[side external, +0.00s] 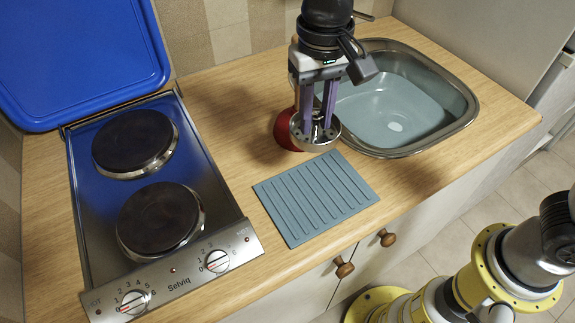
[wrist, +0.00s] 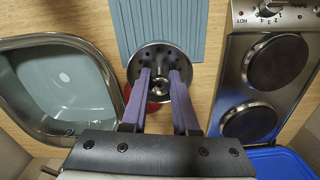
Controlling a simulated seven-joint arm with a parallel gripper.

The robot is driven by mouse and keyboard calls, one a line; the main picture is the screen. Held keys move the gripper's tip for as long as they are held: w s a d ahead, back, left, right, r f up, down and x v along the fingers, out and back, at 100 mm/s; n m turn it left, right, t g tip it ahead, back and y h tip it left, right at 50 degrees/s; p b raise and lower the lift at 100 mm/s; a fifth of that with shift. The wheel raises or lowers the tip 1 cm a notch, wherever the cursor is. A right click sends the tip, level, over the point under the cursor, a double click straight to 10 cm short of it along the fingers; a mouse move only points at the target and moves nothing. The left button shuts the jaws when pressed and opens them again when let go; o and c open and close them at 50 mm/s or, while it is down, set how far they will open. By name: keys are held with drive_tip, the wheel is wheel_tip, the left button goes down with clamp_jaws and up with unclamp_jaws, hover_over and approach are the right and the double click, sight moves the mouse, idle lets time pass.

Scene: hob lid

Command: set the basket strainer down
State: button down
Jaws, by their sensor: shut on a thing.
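The basket strainer (side external: 322,143) is a round metal cup with holes and a middle knob. It also shows in the wrist view (wrist: 157,57), with the knob between my fingertips. My gripper (side external: 317,128) is shut on it; its purple fingers also show in the wrist view (wrist: 159,77). The strainer is level, near the back edge of the grey-blue ribbed mat (side external: 315,197). In the wrist view its rim overlaps the mat's edge (wrist: 170,25). I cannot tell how high it is above the counter.
A red round thing (side external: 284,130) is close beside the strainer, partly hidden. The sink (side external: 461,100), holding water, is to the right. The two-plate hob (side external: 190,180) is to the left, its blue lid (side external: 80,60) raised. The mat is bare.

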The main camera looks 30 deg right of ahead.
drive_tip(key=w+a+f, duration=0.2)
drive_tip(key=w+f, duration=0.1)
drive_tip(key=w+a+f, duration=0.3)
drive_tip(key=w, duration=0.1)
drive_tip(key=w+a+f, duration=0.3)
drive_tip(key=shift+w+a+f, duration=0.1)
drive_tip(key=shift+w+f, duration=0.05)
drive_tip(key=shift+w, duration=0.1)
drive_tip(key=shift+w+a+f, duration=0.15)
drive_tip(key=shift+w+f, duration=0.1)
drive_tip(key=shift+f, duration=1.6)
drive_tip(key=shift+f, duration=0.15)
drive_tip(key=c, duration=0.7)
unclamp_jaws()
